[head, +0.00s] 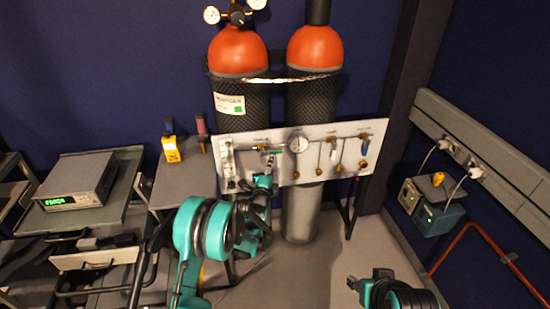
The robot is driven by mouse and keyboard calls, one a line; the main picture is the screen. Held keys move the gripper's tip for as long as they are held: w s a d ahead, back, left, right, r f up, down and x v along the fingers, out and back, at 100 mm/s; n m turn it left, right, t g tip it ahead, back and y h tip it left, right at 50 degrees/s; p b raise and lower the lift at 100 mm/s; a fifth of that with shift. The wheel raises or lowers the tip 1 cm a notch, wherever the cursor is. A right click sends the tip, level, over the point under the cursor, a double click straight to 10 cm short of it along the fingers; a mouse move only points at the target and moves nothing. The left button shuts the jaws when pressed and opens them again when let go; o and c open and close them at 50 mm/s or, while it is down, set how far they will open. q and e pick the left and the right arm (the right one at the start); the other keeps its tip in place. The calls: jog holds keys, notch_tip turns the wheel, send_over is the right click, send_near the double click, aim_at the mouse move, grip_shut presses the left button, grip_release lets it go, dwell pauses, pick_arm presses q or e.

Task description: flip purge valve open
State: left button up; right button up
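A white valve panel (312,172) is mounted in front of two gas cylinders. It carries a round gauge (298,144), a green-handled valve (270,151) on the left, a white-handled valve (334,146) and a blue-handled valve (365,147) on the right. Which one is the purge valve cannot be read. My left gripper (271,163) is at the panel, just below the green handle; whether it touches the handle, or is open or shut, is unclear. My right gripper (352,283) is low at the front, away from the panel, its fingers too small to judge.
Two orange-topped cylinders (315,48) stand behind the panel. A small table (181,184) with a yellow meter (171,149) is at left, beside a cart with a display instrument (76,180). Wall sockets (476,171) and boxes (440,216) are at right. Floor below the panel is clear.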

pick_arm(q)
jog(key=shift+s+a, duration=0.2)
jog(key=shift+s, duration=1.45)
jog(key=s+a+r+n+g+y, duration=0.1)
jog(key=s+a+r+n+g, duration=0.2)
jog(key=s+r+n, duration=0.35)
jog(key=s+a+r+n+g+y, duration=0.1)
jog(key=s+a+r+n+g, duration=0.2)
jog(key=s, duration=0.6)
jog(key=s+a+f+n+g, duration=0.1)
jog(key=s+n, duration=0.4)
jog(key=s, duration=0.9)
jog(key=s+a+f+n+g, duration=0.1)
jog(key=s+f+n+g, duration=0.2)
jog(key=s, duration=1.1)
jog(key=shift+a+n+g, duration=0.35)
jog(key=shift+n+g, duration=0.05)
jog(key=shift+n, duration=0.45)
